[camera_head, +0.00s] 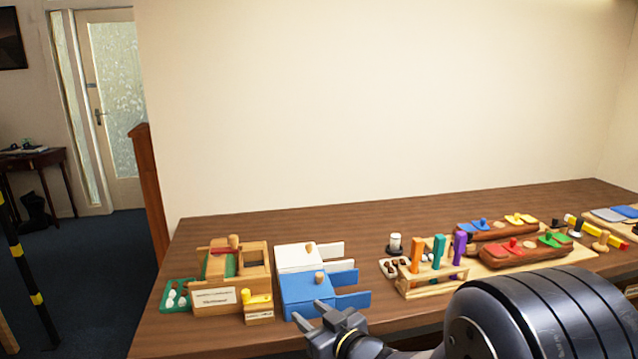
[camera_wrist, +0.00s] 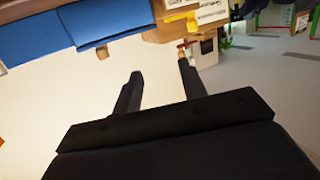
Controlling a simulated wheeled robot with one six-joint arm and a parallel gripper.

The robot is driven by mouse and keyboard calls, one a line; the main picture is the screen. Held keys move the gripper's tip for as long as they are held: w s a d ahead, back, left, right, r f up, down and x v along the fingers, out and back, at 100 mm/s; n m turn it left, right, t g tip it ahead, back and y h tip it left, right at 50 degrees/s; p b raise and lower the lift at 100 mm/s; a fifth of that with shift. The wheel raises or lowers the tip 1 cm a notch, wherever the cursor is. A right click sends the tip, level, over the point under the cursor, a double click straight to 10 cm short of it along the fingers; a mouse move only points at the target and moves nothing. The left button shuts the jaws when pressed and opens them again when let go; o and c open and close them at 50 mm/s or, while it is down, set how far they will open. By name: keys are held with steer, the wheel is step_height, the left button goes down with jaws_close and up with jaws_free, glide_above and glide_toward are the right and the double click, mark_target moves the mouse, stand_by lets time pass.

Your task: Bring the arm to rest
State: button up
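My gripper (camera_head: 322,315) is at the front edge of the wooden workbench (camera_head: 400,207) in the head view, in front of the blue drawer box. Its two fingers are spread apart. In the wrist view my gripper (camera_wrist: 160,80) shows its fingers apart with nothing between them. The large dark arm link at the bottom right of the head view is mine and hides part of the bench's front.
On the bench stand a blue box (camera_head: 305,291) and a white box (camera_head: 297,257) with drawers pulled out, a wooden frame (camera_head: 237,262), a rack (camera_head: 437,274) with coloured handles, and brown saddle-like blocks (camera_head: 525,251). The bench's back strip is clear.

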steer(key=s+d+r+m+g+h+p, duration=0.1)
steer(key=s+d+r+m+h+p, duration=0.25)
steer(key=d, duration=0.25)
steer(key=s+d+r+m+h+p, duration=0.2)
steer(key=d+r+h+p, duration=0.1)
steer(key=d+h, duration=0.25)
steer(key=n+y+b, duration=0.8)
steer(key=y+b, duration=0.2)
steer(key=y, duration=0.3)
glide_toward(249, 297)
steer(key=shift+m+h, duration=0.3)
steer(key=shift+m, duration=0.15)
steer(key=x, duration=0.6)
steer(key=shift+s+a, duration=0.15)
steer(key=shift+a, duration=0.45)
steer(key=m+t+h+b, duration=0.1)
steer(key=b, duration=0.1)
steer(key=m+t+h+b, duration=0.1)
steer(key=b, duration=0.1)
steer(key=a+m+t+h+b, duration=0.1)
steer(key=b, duration=0.1)
steer(key=shift+w+r+h+b, duration=0.1)
steer(key=shift+w+h+b, duration=0.2)
steer(key=shift+b, duration=0.1)
steer(key=shift+w+a+r+m+t+h+b, duration=0.15)
steer(key=shift+m+t+h+b, duration=0.3)
steer(key=shift+m+t+h, duration=0.4)
steer(key=shift+h, duration=0.25)
